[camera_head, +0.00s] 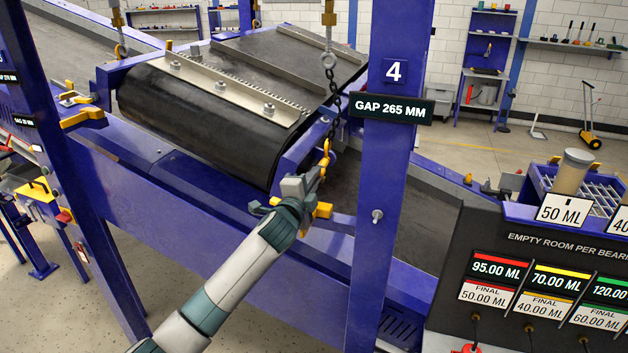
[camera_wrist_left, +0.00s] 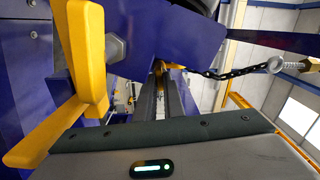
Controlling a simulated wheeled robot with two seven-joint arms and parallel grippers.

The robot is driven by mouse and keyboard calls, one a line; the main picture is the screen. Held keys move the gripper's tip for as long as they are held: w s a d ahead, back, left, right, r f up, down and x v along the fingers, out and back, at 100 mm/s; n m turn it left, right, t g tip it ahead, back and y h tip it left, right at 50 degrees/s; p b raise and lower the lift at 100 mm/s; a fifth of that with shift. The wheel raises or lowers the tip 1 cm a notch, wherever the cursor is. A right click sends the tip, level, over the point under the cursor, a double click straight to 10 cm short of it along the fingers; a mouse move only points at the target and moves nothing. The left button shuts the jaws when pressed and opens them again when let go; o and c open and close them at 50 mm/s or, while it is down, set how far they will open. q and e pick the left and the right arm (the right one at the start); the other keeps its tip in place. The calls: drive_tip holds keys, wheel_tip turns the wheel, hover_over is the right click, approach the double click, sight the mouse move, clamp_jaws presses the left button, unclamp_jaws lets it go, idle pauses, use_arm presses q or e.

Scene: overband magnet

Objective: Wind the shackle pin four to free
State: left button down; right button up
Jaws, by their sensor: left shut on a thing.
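The orange-yellow shackle (camera_head: 325,158) hangs at the lower end of a dark chain (camera_head: 334,110), beside the blue post marked 4 (camera_head: 396,72). My left gripper (camera_head: 316,176) is at the lower end of the shackle, shut on its pin; the jaws hide the pin itself. In the left wrist view, the narrow dark fingers (camera_wrist_left: 171,92) point away and close around a small yellow part (camera_wrist_left: 160,66) under a blue plate. The chain also shows in the left wrist view (camera_wrist_left: 235,68), running right to an eye bolt (camera_wrist_left: 276,65). My right gripper is not in view.
A yellow lever (camera_head: 322,209) sits just below my left gripper and looms large at the left of the wrist view (camera_wrist_left: 86,60). The black-belted magnet (camera_head: 195,110) lies left of the chain. A gauge panel (camera_head: 540,270) stands at right.

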use_arm(q)
drive_tip(key=shift+n+b, duration=0.55)
drive_tip(key=shift+n, duration=1.55)
drive_tip(key=c, duration=1.9)
unclamp_jaws()
drive_tip(key=shift+o, duration=0.2)
drive_tip(key=shift+s, duration=0.1)
drive_tip(key=b+v, duration=0.6)
drive_tip(key=v, duration=1.1)
